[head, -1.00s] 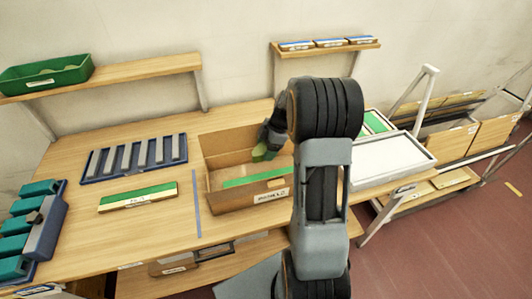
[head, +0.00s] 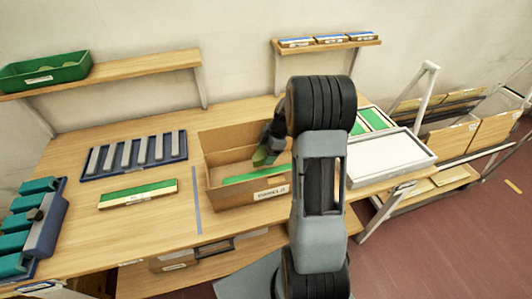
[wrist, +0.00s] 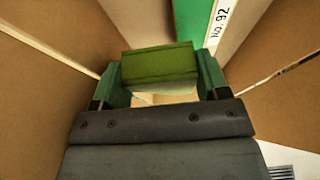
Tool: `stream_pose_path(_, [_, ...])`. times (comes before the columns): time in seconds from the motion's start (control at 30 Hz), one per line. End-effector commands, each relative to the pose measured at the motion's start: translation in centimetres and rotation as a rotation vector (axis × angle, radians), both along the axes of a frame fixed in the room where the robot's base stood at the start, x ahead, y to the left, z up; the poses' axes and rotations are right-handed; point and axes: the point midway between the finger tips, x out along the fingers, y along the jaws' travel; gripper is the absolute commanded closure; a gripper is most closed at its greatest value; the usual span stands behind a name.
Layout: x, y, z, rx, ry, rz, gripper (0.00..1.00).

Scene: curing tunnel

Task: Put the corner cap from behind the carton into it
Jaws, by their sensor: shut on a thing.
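The open cardboard carton (head: 222,199) stands on the workbench with a label on its front wall. My gripper (head: 265,157) reaches down inside it, near the right back corner. In the wrist view my gripper (wrist: 160,82) is shut on an olive-green block, the corner cap (wrist: 160,63), held between the green fingers. Brown carton walls surround it in that view. A green-topped piece (head: 255,174) lies inside the carton along the front; it also shows in the wrist view with a "No. 92" label (wrist: 222,20). Whether the cap touches the carton floor is hidden.
A blue rack with grey bars (head: 134,155) and a green-topped block (head: 138,193) lie left of the carton. A white tray (head: 390,160) stands to the right. Shelves (head: 120,79) hang above. A blue strip (head: 197,200) marks the bench beside the carton.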

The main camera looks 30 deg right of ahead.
Motion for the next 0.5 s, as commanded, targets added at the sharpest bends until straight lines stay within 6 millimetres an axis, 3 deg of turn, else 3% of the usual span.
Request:
stream_pose_path(0.27, [0.01, 0.00, -0.34, 0.000, 0.000, 0.000, 0.53])
stream_pose_path(0.3, [0.01, -0.01, -0.33, 0.000, 0.000, 0.000, 0.29])
stream_pose_path(0.4, [0.01, -0.01, -0.33, 0.000, -0.001, 0.000, 0.21])
stream_pose_path(0.5, [0.01, -0.01, -0.33, 0.000, -0.001, 0.000, 0.21])
